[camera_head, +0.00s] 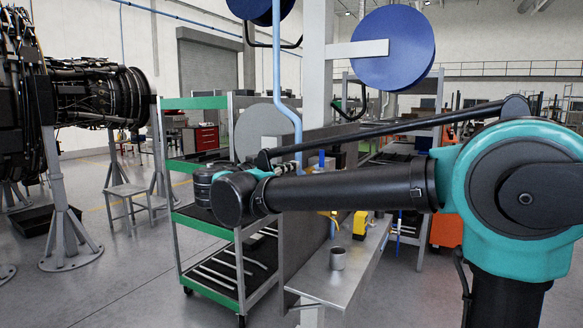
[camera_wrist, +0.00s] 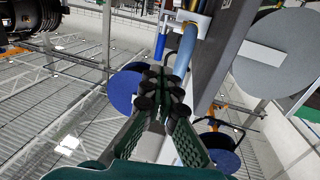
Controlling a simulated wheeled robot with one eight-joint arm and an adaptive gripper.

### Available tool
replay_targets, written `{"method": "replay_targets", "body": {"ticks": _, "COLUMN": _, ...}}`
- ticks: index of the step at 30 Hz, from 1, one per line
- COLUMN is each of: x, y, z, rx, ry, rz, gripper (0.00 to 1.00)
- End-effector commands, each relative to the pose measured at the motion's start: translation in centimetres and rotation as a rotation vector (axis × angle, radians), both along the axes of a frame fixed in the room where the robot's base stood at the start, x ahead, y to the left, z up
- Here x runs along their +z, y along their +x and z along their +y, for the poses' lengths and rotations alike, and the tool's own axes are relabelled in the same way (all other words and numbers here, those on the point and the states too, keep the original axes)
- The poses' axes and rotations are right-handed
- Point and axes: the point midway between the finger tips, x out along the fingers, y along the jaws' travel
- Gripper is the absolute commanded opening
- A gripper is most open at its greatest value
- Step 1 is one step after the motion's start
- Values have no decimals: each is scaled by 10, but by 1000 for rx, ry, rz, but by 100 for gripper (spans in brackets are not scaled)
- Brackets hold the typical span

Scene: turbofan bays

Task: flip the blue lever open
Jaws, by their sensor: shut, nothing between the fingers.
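The blue lever (camera_wrist: 160,46) shows in the wrist view as a short blue handle beside a white bracket and a light blue pipe (camera_wrist: 187,48). In the head view a small blue piece (camera_head: 321,158), probably this lever, stands just above my arm. My gripper (camera_wrist: 162,88) is shut and empty, with its dark fingertips below the lever in the wrist picture and close to the pipe. I cannot tell whether they touch the pipe. No contact with the lever shows.
A grey post (camera_head: 315,60) and the light blue pipe (camera_head: 277,60) rise behind my arm. A grey shelf (camera_head: 345,275) holds a metal cup (camera_head: 338,258). A green-edged cart (camera_head: 205,225) stands left. A turbofan engine (camera_head: 100,95) is far left. Open floor lies between.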

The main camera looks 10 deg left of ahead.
Motion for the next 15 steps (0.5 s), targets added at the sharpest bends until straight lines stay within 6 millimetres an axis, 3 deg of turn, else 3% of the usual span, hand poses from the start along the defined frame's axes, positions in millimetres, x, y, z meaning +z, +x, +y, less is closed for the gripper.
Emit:
{"method": "replay_targets", "body": {"ticks": 9, "x": 0, "y": 55, "z": -34, "rx": -4, "ry": 0, "rz": 0, "gripper": 0}}
{"method": "replay_targets", "body": {"ticks": 15, "x": 0, "y": 81, "z": -50, "rx": -3, "ry": 0, "rz": 0, "gripper": 0}}
